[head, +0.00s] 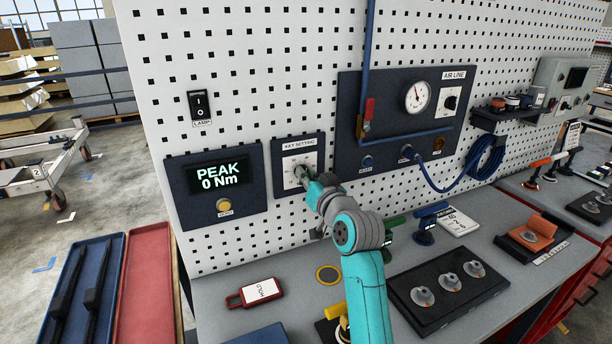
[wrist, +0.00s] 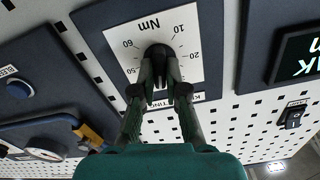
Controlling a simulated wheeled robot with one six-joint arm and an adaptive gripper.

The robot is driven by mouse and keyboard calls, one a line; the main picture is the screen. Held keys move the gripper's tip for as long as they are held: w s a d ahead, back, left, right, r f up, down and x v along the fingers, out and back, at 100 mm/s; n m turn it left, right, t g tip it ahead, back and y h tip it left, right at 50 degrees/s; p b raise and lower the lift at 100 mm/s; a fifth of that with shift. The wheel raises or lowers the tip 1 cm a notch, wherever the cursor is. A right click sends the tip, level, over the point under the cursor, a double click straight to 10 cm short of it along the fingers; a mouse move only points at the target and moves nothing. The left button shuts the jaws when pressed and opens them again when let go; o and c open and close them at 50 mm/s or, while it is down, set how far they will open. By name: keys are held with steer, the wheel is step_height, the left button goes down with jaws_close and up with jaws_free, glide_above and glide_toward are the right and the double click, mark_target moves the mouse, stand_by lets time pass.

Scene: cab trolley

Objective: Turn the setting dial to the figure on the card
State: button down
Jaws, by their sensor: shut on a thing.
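The setting dial is a black knob (wrist: 158,52) on a white scale plate (wrist: 186,38) marked Nm; the figures 10, 20, 50 and 60 show upside down in the wrist view. My gripper (wrist: 160,78) is shut on the knob, one finger on each side. Its pointer cannot be made out. In the head view my gripper (head: 303,175) reaches the key setting panel (head: 290,141) and covers part of the scale. A white card (head: 457,222) with dark figures lies on the bench at the right, too small to read surely.
The display (head: 219,177) left of the dial reads PEAK 0 Nm, with a yellow button (head: 223,205) below. The air line panel (head: 345,100) with gauge and blue hose is at the right. A red tag (head: 262,292) and a black tray of knobs (head: 412,303) lie on the bench.

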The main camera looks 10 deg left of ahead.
steer(key=shift+m, duration=1.1)
steer(key=c, duration=1.2)
jaws_free()
steer(key=shift+d, duration=0.1)
steer(key=v, duration=1.2)
